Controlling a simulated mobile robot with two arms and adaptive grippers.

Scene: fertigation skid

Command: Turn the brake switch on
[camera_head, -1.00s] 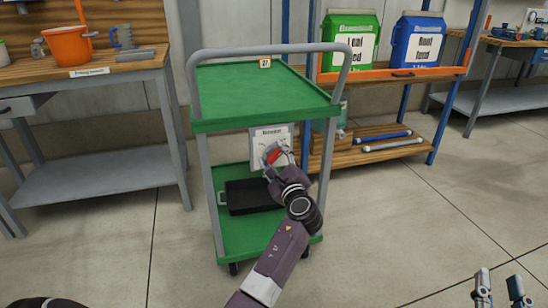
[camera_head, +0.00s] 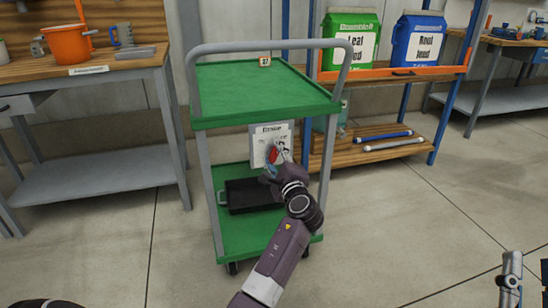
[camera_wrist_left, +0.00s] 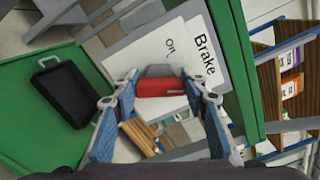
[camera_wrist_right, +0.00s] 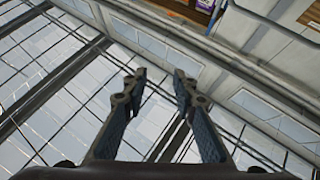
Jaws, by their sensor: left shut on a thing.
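The brake switch is a white panel (camera_head: 284,135) on the green trolley, below its top shelf. In the left wrist view the panel (camera_wrist_left: 146,58) reads "Brake" and "On", both turned sideways. Its red handle (camera_wrist_left: 160,88) lies between the fingers of my left gripper (camera_wrist_left: 163,80), which is shut on it. In the head view the left gripper (camera_head: 271,165) covers part of the panel, and a bit of red shows there. The rest of the panel's marking is hidden. My right gripper (camera_wrist_right: 160,76) is open and empty; it shows in part at the head view's lower right corner (camera_head: 527,275).
The trolley's green top (camera_head: 260,90) holds a small number tag (camera_head: 265,62). A black tray (camera_head: 253,196) lies on its lower shelf. A workbench (camera_head: 85,70) stands left, a rack with two sacks (camera_head: 347,40) behind right.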

